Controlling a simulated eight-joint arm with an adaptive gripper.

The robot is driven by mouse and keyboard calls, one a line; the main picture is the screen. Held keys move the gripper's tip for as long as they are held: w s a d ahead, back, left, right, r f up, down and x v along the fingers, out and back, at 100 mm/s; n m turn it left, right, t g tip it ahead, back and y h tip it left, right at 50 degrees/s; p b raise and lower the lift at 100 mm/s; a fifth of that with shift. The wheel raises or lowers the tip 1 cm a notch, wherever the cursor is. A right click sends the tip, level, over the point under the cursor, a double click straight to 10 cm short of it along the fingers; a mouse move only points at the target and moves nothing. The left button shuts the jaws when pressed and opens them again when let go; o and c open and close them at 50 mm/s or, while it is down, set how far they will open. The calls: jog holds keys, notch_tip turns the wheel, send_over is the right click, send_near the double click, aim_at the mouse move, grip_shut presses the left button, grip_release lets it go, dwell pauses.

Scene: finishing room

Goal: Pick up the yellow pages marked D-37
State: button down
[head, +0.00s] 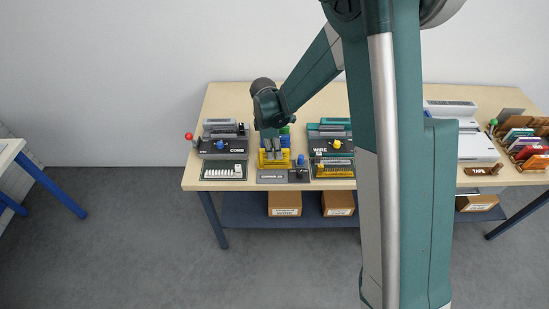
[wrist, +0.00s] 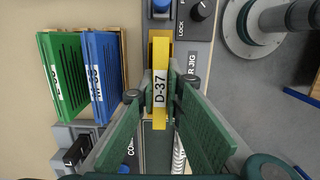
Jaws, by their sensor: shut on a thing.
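The yellow pages (wrist: 159,55) show edge-on in the wrist view, with a white label reading D-37. My gripper (wrist: 168,90) has its green fingers on either side of them and is shut on them. The lower part of the pages is partly hidden by the fingers. In the head view my gripper (head: 273,143) points down over the middle-left of the bench, with yellow just below it. I cannot tell whether the pages are clear of what is under them.
Green pages (wrist: 63,75) and blue pages (wrist: 103,75) stand in a wooden holder to the left. A grey jig plate with a LOCK knob (wrist: 201,10) lies by the yellow pages. The COMB machine (head: 222,145) and WIRE machine (head: 330,140) flank my gripper on the bench (head: 225,100).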

jog(key=shift+r, duration=0.1)
jog(key=shift+r, duration=4.9)
